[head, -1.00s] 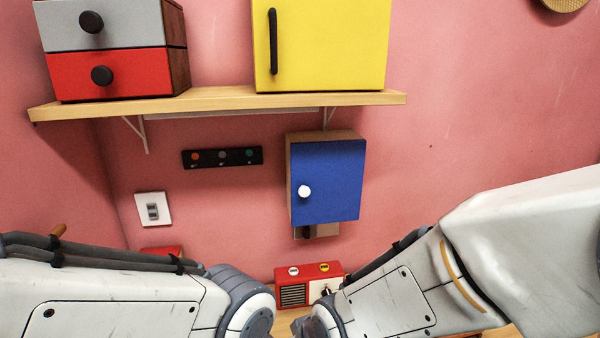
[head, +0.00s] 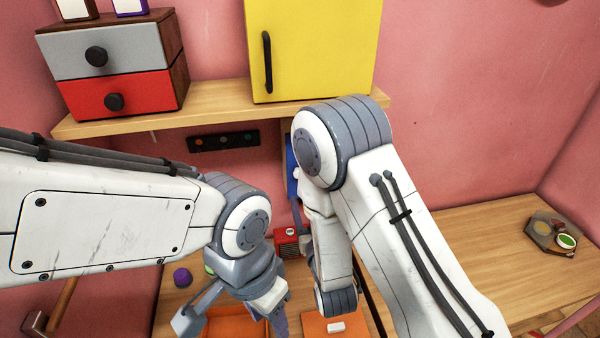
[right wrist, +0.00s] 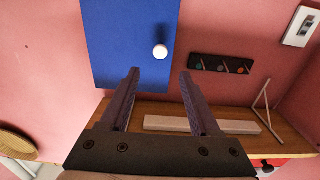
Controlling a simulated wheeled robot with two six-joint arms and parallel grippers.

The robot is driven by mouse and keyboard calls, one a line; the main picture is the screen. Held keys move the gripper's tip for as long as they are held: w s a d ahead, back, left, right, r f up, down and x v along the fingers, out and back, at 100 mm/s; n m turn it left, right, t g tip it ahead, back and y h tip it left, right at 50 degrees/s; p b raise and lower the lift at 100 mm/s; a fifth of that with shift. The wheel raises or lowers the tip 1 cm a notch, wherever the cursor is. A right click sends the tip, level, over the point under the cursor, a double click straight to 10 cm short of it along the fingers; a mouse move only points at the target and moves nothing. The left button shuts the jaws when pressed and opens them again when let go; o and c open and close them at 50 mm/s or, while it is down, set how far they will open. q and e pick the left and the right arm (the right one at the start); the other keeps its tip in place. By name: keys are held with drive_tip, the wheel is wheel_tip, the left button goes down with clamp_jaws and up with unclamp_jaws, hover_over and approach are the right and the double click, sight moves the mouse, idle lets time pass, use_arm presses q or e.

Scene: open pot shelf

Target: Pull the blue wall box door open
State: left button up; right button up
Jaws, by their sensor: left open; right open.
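The blue wall box door (right wrist: 128,40) shows face-on in the right wrist view with its round white knob (right wrist: 160,52). It looks shut. In the head view only a narrow strip of the blue door (head: 291,165) shows; my right arm hides the rest. My right gripper (right wrist: 160,73) is open, its two fingertips on either side of the knob in that picture, with nothing between them; I cannot tell how far off the knob is. My left gripper (head: 232,322) is open and empty, low above the table area, away from the door.
The wooden shelf (head: 215,111) carries a yellow cabinet (head: 315,45) and a drawer unit (head: 112,65) above the box. A black button strip (head: 223,141) is on the wall beside the box. A red radio (head: 287,243) stands below. The table (head: 480,245) is fairly clear at right.

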sight(292, 167)
drive_tip(key=w+a, duration=0.2)
drive_tip(key=w, duration=0.8)
drive_tip(key=shift+b, duration=0.4)
clamp_jaws()
idle(1.2)
